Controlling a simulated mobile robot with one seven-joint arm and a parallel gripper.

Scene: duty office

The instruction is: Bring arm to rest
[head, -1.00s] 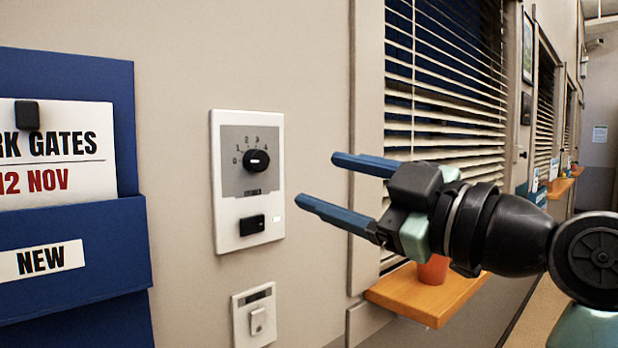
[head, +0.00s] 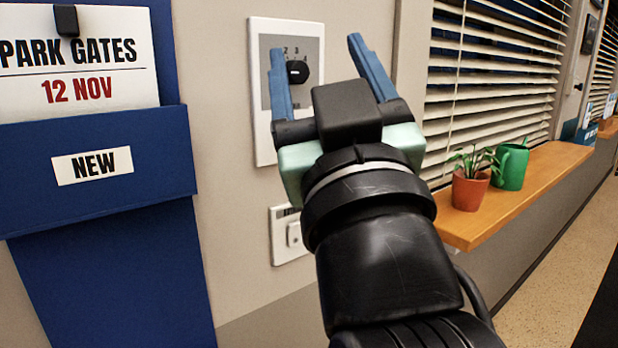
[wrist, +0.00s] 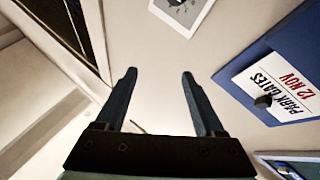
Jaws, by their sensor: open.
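My gripper (head: 317,75) is open and empty in the head view, its two blue fingers spread and pointing up. It stands in front of the white wall panel (head: 262,148) and hides part of it. The panel's black dial knob (head: 298,72) shows between the fingers. In the wrist view my gripper (wrist: 160,90) shows both fingers apart with only bare wall between them. I cannot tell the exact gap between fingers and wall.
A blue board (head: 110,250) with a card (head: 110,85) hangs at left. A small switch plate (head: 290,240) is below the panel. At right a wooden sill (head: 545,172) holds a potted plant (head: 470,190) and a green watering can (head: 512,165) below the blinds (head: 490,75).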

